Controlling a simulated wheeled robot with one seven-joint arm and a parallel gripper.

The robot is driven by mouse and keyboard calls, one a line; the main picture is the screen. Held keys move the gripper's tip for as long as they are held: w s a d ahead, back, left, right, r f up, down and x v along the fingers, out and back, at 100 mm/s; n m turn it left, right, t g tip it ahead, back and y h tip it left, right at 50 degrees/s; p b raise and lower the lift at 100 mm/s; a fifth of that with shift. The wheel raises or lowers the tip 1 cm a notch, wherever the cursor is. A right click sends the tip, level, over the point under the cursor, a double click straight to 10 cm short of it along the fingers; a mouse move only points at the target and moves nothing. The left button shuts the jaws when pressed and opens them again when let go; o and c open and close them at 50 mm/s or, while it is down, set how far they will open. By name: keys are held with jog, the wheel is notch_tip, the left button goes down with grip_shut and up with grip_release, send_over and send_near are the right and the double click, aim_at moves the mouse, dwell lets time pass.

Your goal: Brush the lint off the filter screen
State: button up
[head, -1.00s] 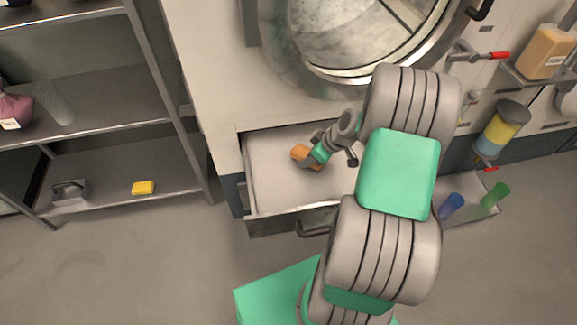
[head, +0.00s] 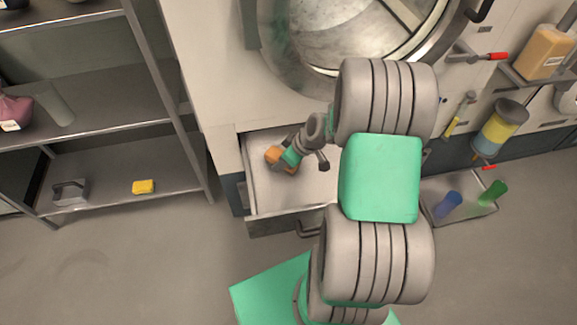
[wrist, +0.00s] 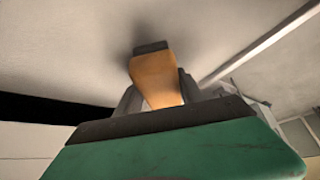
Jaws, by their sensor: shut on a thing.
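The filter screen (head: 268,195) is the pale flat surface inside a drawer pulled out below the round machine door. My gripper (head: 283,158) is low over the screen's left rear part. It is shut on an orange-handled brush (head: 273,153). In the wrist view the brush (wrist: 155,78) sticks out between the fingers, its dark end at or close to a pale surface (wrist: 80,50). I cannot tell for certain whether it touches. No lint can be made out. My arm hides the right part of the screen.
The drawer's front wall (head: 290,218) and handle stand nearest. The round machine door (head: 350,40) is above. To the right are a red-tipped lever (head: 490,56), a yellow-and-blue canister (head: 498,130) and a tray with a blue cup (head: 449,204) and green cup (head: 494,193). Metal shelving (head: 110,195) stands left.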

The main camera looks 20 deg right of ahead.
jog(key=shift+r+p, duration=0.3)
jog(key=shift+r, duration=0.6)
jog(key=shift+d+r+p, duration=0.1)
jog(key=shift+r+p, duration=1.7)
jog(key=shift+r, duration=0.75)
